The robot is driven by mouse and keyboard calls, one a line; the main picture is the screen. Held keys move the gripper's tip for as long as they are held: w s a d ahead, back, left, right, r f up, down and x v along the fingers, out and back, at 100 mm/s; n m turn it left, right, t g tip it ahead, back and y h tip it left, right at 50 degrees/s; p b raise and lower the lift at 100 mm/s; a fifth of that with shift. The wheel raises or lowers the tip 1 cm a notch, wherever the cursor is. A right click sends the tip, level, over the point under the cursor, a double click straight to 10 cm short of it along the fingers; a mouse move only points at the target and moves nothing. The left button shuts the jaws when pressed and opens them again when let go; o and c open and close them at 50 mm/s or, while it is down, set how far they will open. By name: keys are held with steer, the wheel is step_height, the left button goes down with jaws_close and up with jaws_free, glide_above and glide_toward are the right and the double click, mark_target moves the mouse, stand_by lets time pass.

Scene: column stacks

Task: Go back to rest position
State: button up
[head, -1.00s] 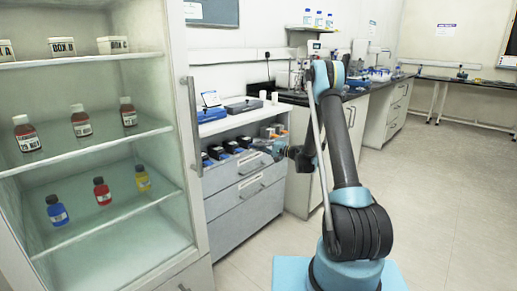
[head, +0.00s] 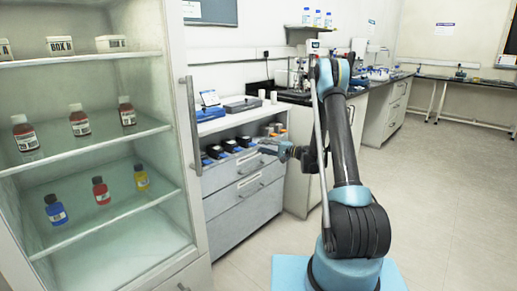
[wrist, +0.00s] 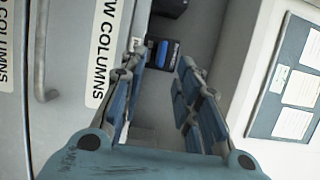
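My gripper (head: 268,146) is in front of the low grey drawer cabinet, near the right end of its open shelf. In the wrist view my gripper (wrist: 163,62) has its two blue-padded fingers apart with nothing held between them. Several black and blue column blocks (head: 216,152) stand in a row on the open shelf. One black and blue block (wrist: 162,54) shows beyond the fingertips in the wrist view, apart from them. Orange and grey items (head: 272,129) sit at the shelf's right end.
A glass cabinet (head: 185,120) with bottles and boxes stands at the left. Drawers (head: 243,190) lie below the shelf; the wrist view shows a "COLUMNS" label (wrist: 103,45) and a handle (wrist: 42,50). Dark-topped benches (head: 360,92) run behind. The floor (head: 440,200) at the right is clear.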

steer(key=v, duration=0.8)
steer(key=s+d+r+n+g+h, duration=0.15)
steer(key=s+r+h, duration=0.35)
steer(key=s, duration=0.5)
steer(key=s+d+r+n+g+h, duration=0.1)
steer(key=s+d+r+h, duration=0.15)
steer(key=s+r, duration=0.65)
steer(key=s+d+f+h, duration=0.3)
steer(key=s+d, duration=0.2)
steer(key=s, duration=0.5)
steer(key=s+d+f+n+g+h, duration=0.1)
steer(key=s+d+f+h, duration=0.2)
steer(key=s, duration=0.8)
steer(key=s+d+f+h, duration=0.3)
steer(key=s+d, duration=0.4)
steer(key=s, duration=0.4)
steer(key=shift+f+h, duration=0.35)
steer(key=shift+f, duration=0.15)
steer(key=shift+n, duration=0.25)
steer(key=shift+w+a+f, duration=0.1)
steer(key=shift+w+f, duration=0.1)
steer(key=shift+w, duration=0.25)
